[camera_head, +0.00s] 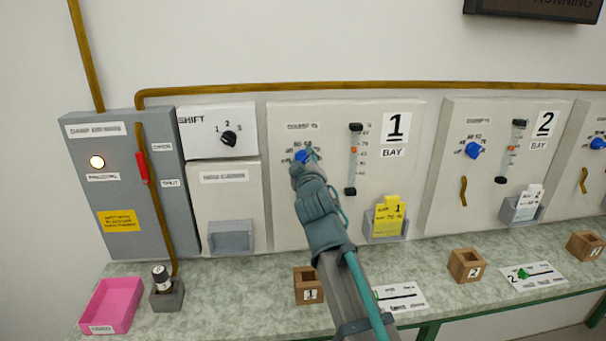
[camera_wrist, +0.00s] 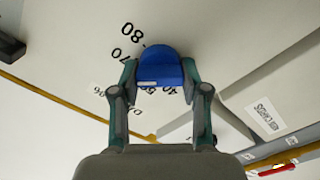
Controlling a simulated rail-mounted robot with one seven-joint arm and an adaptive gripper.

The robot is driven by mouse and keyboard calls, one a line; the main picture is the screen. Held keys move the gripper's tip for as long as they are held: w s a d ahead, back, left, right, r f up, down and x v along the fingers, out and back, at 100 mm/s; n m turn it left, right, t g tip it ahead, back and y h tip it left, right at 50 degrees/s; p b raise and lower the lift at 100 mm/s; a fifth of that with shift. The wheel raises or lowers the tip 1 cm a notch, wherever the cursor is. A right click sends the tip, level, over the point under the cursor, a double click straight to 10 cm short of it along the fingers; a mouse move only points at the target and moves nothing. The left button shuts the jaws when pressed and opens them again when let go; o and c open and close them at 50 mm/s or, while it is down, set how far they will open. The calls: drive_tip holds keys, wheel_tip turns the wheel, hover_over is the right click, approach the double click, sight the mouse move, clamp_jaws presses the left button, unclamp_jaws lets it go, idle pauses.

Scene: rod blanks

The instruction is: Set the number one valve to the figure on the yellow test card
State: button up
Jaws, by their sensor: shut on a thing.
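The number one valve is a blue knob (camera_head: 301,156) on the panel marked 1 BAY (camera_head: 396,128). In the wrist view the knob (camera_wrist: 158,66) sits between my two fingers, and my gripper (camera_wrist: 159,78) is shut on it. A white mark on the knob faces the lower, small-figure side of the printed dial; 80 and 70 are readable at upper left, and the exact setting is unclear. My gripper (camera_head: 307,162) hides part of the dial in the head view. The yellow test card (camera_head: 389,214) stands in a grey holder (camera_head: 386,236); its figure is too small to read surely.
Right of the knob is a gauge tube with an orange float (camera_head: 355,150). Bay 2 has its own blue knob (camera_head: 473,150) and white card (camera_head: 530,197). Wooden blocks, a pink tray (camera_head: 110,305) and paper cards lie on the bench below.

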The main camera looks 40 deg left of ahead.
drive_tip(key=shift+f+m+b, duration=0.1)
drive_tip(key=shift+m+b, duration=1.2)
drive_tip(key=shift+b, duration=0.2)
drive_tip(key=o, duration=1.2)
drive_tip(key=shift+c, duration=0.2)
drive_tip(key=shift+d, duration=0.1)
drive_tip(key=v, duration=1.2)
drive_tip(key=shift+r, duration=0.2)
